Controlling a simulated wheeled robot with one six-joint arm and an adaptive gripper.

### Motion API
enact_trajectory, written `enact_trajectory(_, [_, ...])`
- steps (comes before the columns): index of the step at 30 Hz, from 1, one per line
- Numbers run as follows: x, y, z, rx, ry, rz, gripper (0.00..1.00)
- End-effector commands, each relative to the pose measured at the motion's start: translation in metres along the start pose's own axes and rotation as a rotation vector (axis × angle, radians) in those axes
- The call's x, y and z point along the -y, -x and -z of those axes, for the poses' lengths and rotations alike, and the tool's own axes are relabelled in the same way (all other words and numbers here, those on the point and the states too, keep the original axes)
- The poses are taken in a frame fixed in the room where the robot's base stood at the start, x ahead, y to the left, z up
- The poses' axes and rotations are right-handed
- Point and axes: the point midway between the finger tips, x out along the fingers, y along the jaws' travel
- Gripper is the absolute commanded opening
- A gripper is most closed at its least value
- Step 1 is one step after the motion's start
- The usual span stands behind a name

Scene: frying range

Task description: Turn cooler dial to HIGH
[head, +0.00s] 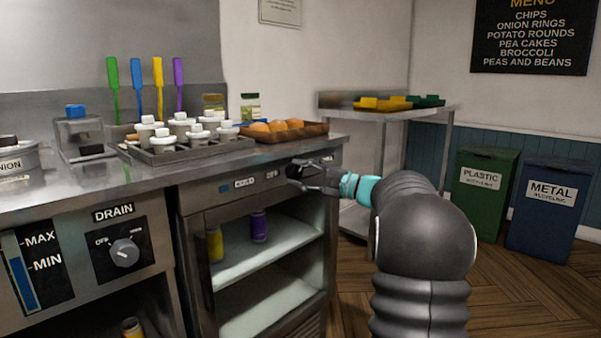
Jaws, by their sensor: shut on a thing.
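The cooler (184,232) is the steel cabinet under the counter, with an open front and pale shelves.
A yellow can (215,244) and a purple can (258,226) stand inside the cooler. A separate drain dial (125,252) is at the left. A tray of white-lidded pots (172,158) and a brown tray (318,129) sit on the counter above.

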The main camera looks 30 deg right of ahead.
Motion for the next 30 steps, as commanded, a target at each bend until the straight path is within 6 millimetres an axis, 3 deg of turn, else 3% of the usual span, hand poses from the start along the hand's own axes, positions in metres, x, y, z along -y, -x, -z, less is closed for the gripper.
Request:
enact_trajectory(15, [-0.0017,-0.0004,-0.0004,-0.002,-0.381,0.158,0.07])
enact_trajectory(30, [-0.0019,-0.0007,-0.0008,-0.001,-0.499,0.208,0.07])
